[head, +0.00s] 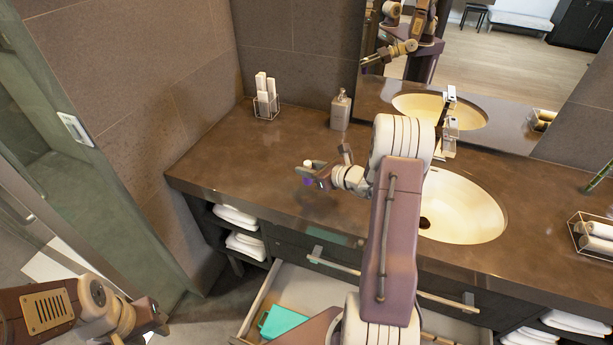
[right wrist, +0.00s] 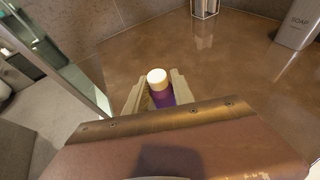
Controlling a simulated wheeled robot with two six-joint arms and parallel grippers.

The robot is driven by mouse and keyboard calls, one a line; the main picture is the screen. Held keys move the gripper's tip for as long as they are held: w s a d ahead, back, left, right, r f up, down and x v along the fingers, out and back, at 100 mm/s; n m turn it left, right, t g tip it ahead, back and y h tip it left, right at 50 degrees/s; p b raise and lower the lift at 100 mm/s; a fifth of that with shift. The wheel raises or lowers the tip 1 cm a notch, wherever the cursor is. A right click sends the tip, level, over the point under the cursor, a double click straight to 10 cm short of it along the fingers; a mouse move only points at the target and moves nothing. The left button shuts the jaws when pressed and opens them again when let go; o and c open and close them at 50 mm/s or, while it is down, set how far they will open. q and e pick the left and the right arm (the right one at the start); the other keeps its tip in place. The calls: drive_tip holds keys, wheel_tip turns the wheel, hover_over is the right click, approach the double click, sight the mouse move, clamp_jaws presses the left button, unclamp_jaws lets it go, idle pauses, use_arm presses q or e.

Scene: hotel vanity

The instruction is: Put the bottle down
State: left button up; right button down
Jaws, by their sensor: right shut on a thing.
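The bottle (head: 308,181) is small and purple with a white cap. It is upright or nearly so, between the fingers of my right gripper (head: 318,178), over the left part of the brown counter (head: 270,160). The right wrist view shows its cap and purple upper body (right wrist: 161,98) between the two fingers of the gripper (right wrist: 160,93). The right gripper is shut on it. The bottle's base is hidden, so I cannot tell whether it touches the counter. My left gripper (head: 155,318) is low at the left, away from the counter; its fingers are too unclear to judge.
A soap dispenser (head: 340,110) and a wire holder (head: 266,105) with white items stand at the back. The sink (head: 465,210) lies right of my right arm. Below the counter a drawer is open, holding a teal item (head: 283,321). Bare counter surrounds the bottle.

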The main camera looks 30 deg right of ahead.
drive_tip(key=shift+s+f, duration=0.1)
drive_tip(key=f, duration=0.4)
drive_tip(key=shift+w, duration=0.2)
drive_tip(key=shift+s, duration=0.1)
drive_tip(key=c, duration=1.1)
unclamp_jaws()
drive_tip(key=shift+f, duration=0.15)
